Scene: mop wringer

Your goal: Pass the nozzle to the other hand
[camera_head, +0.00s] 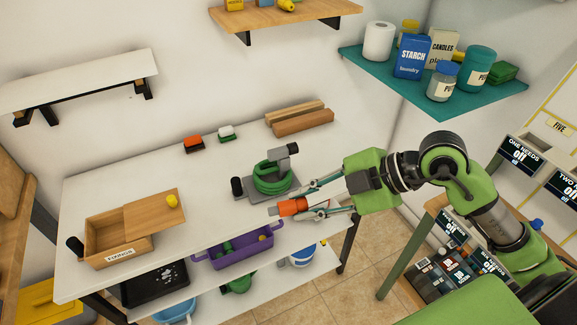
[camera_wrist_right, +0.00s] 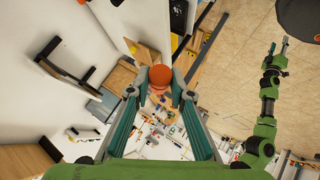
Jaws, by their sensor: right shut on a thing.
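The nozzle (camera_head: 293,207) is orange with a grey tip pointing left. My right gripper (camera_head: 298,208) is shut on it and holds it in the air in front of the white table. In the right wrist view the orange nozzle (camera_wrist_right: 159,77) sits between the fingertips of my right gripper (camera_wrist_right: 160,92). My left gripper (camera_wrist_right: 277,48) shows small at the right of that view, apart from the nozzle. Its two fingers look spread and empty. It is not in the head view.
The white table (camera_head: 215,170) holds a coiled green hose (camera_head: 272,178) on a grey stand, an open wooden box (camera_head: 105,238) and small blocks. A purple crate (camera_head: 232,256) sits below the front edge. A teal shelf (camera_head: 440,96) with jars hangs at the back right.

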